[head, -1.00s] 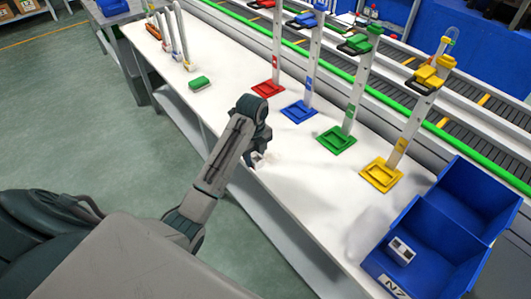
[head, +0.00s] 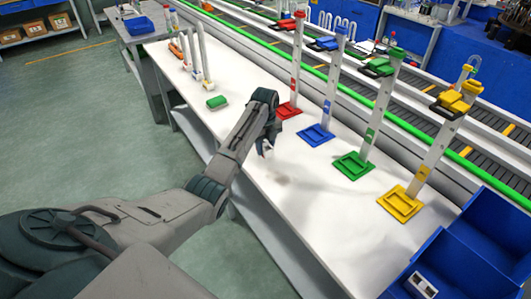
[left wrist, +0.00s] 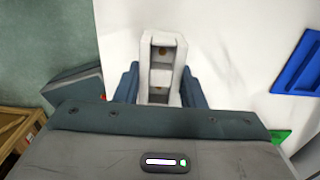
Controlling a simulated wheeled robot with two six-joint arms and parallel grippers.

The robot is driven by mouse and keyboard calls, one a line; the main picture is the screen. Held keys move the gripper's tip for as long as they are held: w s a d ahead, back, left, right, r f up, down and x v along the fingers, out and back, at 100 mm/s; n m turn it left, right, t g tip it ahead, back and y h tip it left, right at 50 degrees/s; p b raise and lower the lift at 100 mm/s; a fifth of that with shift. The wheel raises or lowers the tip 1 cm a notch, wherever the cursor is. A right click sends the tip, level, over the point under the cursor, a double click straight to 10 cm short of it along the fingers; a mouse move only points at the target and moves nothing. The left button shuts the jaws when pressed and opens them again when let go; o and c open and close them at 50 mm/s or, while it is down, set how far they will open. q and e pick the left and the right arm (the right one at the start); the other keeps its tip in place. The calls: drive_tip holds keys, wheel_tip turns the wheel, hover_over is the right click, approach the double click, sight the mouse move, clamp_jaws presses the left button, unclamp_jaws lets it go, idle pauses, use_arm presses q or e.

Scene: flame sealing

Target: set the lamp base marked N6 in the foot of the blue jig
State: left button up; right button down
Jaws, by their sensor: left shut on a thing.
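My left gripper (head: 266,147) is shut on a white lamp base, held above the white table. The lamp base (left wrist: 161,68) shows between the fingers in the left wrist view, with two dark recesses; no mark can be read on it. The blue jig (head: 328,85) stands upright on the table, and its square foot (head: 316,135) lies to the right of my gripper, apart from it. That blue foot (left wrist: 298,65) also shows at the right of the left wrist view, looking empty where visible. My right gripper is not in view.
The red (head: 288,111), green (head: 353,166) and yellow (head: 400,203) jig feet stand in the same row. A green block (head: 216,102) lies near several white tubes. Blue bins (head: 480,236) stand front right, one holding another white base (head: 422,285). A conveyor runs behind.

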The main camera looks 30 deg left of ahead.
sight(266, 149)
use_arm(q)
wheel_tip(266, 149, down, 3)
drive_tip(key=shift+s+p, duration=0.1)
drive_tip(key=shift+p, duration=0.45)
drive_tip(key=shift+f, duration=0.15)
drive_tip(key=shift+f, duration=0.1)
drive_tip(key=o, duration=1)
drive_tip(key=shift+r, duration=0.35)
wheel_tip(266, 149, up, 11)
drive_tip(key=shift+f+b, duration=0.1)
drive_tip(key=shift+b, duration=1.1)
drive_tip(key=shift+r, duration=0.4)
